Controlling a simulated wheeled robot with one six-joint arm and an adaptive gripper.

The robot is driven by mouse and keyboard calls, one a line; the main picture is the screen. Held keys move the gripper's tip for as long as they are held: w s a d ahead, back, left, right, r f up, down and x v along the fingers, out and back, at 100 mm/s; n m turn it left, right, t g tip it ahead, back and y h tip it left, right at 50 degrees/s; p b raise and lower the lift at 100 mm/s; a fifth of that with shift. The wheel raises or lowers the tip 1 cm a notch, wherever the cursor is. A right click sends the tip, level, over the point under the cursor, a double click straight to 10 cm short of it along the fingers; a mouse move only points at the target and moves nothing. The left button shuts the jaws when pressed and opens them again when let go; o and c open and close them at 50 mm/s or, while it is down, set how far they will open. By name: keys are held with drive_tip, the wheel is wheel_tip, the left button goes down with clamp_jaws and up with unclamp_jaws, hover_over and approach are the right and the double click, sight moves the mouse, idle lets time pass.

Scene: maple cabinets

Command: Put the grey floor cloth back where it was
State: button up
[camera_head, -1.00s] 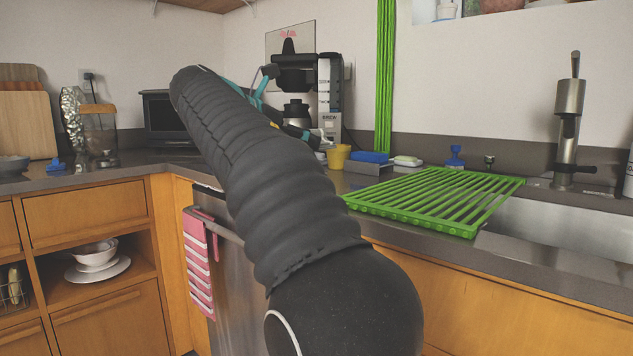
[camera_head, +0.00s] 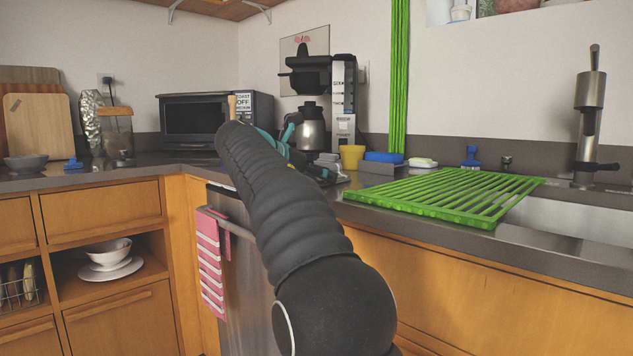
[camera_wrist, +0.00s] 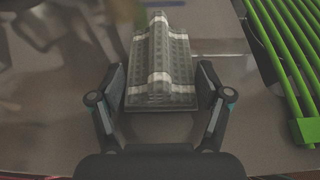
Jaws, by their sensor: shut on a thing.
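The grey floor cloth (camera_wrist: 162,62) is a folded, checked bundle with pale bands, seen in the wrist view between the fingers of my gripper (camera_wrist: 160,88). The gripper is shut on it, one finger along each side. The brown-grey counter (camera_wrist: 60,130) is below, and I cannot tell whether the cloth touches it. In the head view my arm hides most of the gripper, which is low by the counter in front of the coffee maker (camera_head: 312,125).
A green drying rack (camera_head: 450,197) lies on the counter to the right, by the sink (camera_head: 570,220). A yellow cup (camera_head: 351,157) and a blue sponge (camera_head: 383,157) stand behind. A toaster oven (camera_head: 195,122) is at the left. A pink striped towel (camera_head: 211,262) hangs in front.

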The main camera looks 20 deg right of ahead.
idle(0.3)
drive_tip(key=o, duration=1.2)
drive_tip(key=shift+a+r, duration=0.15)
drive_tip(key=shift+r, duration=0.05)
drive_tip(key=p+v, duration=0.2)
drive_tip(key=v, duration=0.9)
drive_tip(key=shift+s+a, duration=0.2)
drive_tip(key=shift+a, duration=0.1)
